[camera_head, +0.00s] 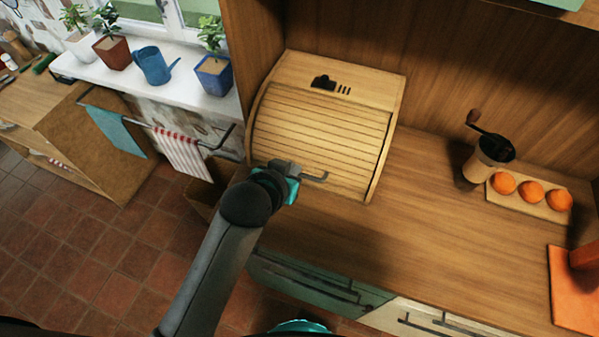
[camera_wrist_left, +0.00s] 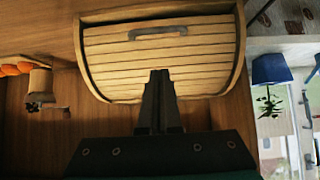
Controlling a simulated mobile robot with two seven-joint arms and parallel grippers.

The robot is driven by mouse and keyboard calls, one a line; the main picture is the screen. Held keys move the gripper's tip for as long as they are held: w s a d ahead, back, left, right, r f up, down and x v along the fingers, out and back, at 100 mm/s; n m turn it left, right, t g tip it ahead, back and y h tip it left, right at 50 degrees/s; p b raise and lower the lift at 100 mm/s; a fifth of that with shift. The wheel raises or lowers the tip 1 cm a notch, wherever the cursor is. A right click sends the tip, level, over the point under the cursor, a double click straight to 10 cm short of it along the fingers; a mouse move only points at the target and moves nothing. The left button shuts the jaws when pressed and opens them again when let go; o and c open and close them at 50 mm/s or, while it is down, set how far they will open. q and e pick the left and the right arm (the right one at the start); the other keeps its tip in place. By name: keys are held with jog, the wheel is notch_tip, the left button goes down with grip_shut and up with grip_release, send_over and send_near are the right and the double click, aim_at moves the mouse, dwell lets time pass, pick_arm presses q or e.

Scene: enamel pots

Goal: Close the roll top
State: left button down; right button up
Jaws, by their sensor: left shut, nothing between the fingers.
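The wooden roll-top box (camera_head: 335,65) stands on the counter in the head view. Its slatted roll top (camera_head: 320,125) is drawn down over the front. A grey bar handle (camera_head: 316,178) sits low on the slats; it also shows in the left wrist view (camera_wrist_left: 158,33). My left gripper (camera_head: 290,168) is at the lower left of the roll top, beside the handle, and partly hides the lower edge. In the left wrist view its fingers (camera_wrist_left: 160,76) are shut and empty in front of the slats. Whether a gap remains at the lower edge I cannot tell.
A coffee grinder (camera_head: 488,158) and a board (camera_head: 530,197) with oranges stand on the counter at right. An orange mat (camera_head: 570,285) lies at the front right. The counter (camera_head: 400,230) between box and grinder is clear. A windowsill with pots is at left.

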pick_arm(q)
jog(key=w+d+f+b, duration=0.1)
jog(key=w+f, duration=0.3)
jog(key=f, duration=0.3)
jog(key=shift+d+f, duration=0.15)
jog(key=shift+s+f+b, duration=0.25)
jog(key=shift+f, duration=0.45)
jog(key=shift+s+f+b, duration=0.2)
jog(key=shift+f, duration=0.5)
jog(key=shift+r, duration=0.1)
